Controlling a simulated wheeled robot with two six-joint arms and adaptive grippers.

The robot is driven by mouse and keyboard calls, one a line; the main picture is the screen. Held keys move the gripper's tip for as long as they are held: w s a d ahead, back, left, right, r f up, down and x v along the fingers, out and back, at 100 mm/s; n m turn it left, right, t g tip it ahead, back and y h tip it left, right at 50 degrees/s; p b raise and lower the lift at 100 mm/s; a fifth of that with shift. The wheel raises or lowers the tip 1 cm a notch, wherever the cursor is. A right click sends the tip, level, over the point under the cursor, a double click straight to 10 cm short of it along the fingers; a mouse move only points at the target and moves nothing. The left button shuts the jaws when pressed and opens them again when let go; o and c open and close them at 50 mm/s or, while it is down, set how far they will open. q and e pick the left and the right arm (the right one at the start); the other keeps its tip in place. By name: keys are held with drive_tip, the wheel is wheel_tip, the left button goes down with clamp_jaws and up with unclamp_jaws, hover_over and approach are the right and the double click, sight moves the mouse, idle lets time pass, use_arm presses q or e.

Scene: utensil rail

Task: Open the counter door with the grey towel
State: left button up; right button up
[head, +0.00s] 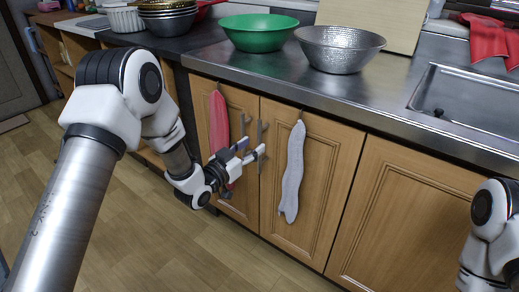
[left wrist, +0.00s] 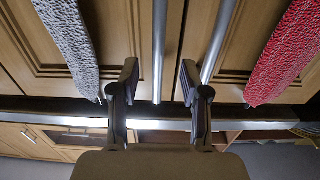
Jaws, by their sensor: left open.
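The grey towel (head: 291,172) hangs over the top of the right door of a pair of wooden counter doors (head: 322,170); both doors look closed. Its vertical metal handle (head: 260,132) is on the door's left side. My left gripper (head: 252,150) is open in front of the handles. In the left wrist view, which looks upside down, the grey towel (left wrist: 72,40) is at left. That door's handle (left wrist: 158,50) shows between my open fingers (left wrist: 158,82); I cannot tell whether they touch it. My right gripper is out of view.
A red towel (head: 218,135) hangs on the neighbouring left door, whose handle (head: 242,124) stands close beside, near one finger. A green bowl (head: 258,38) and a silver bowl (head: 340,52) stand on the counter above. The floor (head: 150,235) in front is clear.

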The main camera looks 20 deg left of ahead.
sight(258, 142)
use_arm(q)
drive_tip(key=x, duration=0.3)
drive_tip(key=shift+d+b, duration=0.2)
drive_tip(key=shift+b, duration=0.1)
drive_tip(key=shift+w+d, duration=0.1)
drive_tip(key=shift+w, duration=0.4)
clamp_jaws()
drive_tip(key=shift+s, duration=0.1)
